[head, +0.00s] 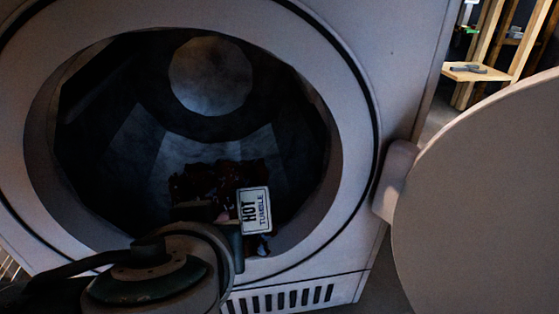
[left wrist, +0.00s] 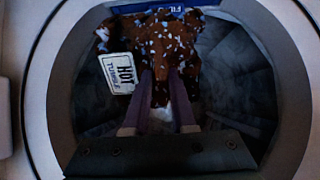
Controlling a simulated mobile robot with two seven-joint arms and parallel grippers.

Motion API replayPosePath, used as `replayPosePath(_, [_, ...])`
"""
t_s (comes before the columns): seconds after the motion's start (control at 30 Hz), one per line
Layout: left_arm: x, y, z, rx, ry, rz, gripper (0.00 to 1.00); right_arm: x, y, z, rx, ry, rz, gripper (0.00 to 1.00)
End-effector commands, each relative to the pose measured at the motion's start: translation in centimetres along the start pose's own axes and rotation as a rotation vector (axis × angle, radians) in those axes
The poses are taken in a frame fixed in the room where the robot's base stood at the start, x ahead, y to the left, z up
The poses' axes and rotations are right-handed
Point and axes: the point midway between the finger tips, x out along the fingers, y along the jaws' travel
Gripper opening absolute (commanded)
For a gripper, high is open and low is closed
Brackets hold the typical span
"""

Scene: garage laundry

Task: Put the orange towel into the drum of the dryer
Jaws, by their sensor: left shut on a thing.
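The orange towel (head: 215,182) looks dark reddish-brown with pale specks in the head view. It shows more clearly as a speckled, bunched cloth in the left wrist view (left wrist: 160,35). A white tag reading HOT TUMBLE (head: 254,210) hangs at its side. My left gripper (left wrist: 158,82) is shut on the towel's near part and reaches through the dryer's round opening. The towel is held inside the drum (head: 130,140), in front of its back wall. Whether it touches the drum floor cannot be told. My right gripper is not in view.
The dryer door (head: 480,200) stands wide open at the right on its hinge (head: 398,180). A vent grille (head: 285,298) is below. Wooden shelving (head: 480,72) stands at the far right.

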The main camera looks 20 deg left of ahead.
Motion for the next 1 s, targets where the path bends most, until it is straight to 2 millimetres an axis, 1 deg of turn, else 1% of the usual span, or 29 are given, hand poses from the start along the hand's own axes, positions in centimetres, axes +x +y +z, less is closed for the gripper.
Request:
replayPosePath(0.03, [0.7, 0.0, -0.4, -0.001, 0.007, 0.000, 0.00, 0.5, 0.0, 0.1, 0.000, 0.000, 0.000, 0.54])
replayPosePath(0.1, [1.6, 0.0, -0.9, -0.001, 0.007, -0.001, 0.00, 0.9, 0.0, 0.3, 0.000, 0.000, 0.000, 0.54])
replayPosePath(0.4, [4.8, 0.0, -3.2, -0.001, 0.006, 0.000, 0.00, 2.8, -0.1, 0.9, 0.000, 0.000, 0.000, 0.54])
replayPosePath(0.6, [7.0, -0.1, -4.4, -0.003, 0.003, -0.002, 0.00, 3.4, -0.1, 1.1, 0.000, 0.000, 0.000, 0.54])
replayPosePath(0.97, [11.2, 0.0, -6.5, -0.005, 0.003, -0.001, 0.00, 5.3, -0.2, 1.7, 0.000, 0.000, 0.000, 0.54])
replayPosePath(1.0, [11.8, 0.0, -5.9, -0.002, 0.001, -0.001, 0.00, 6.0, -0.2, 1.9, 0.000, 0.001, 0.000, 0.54])
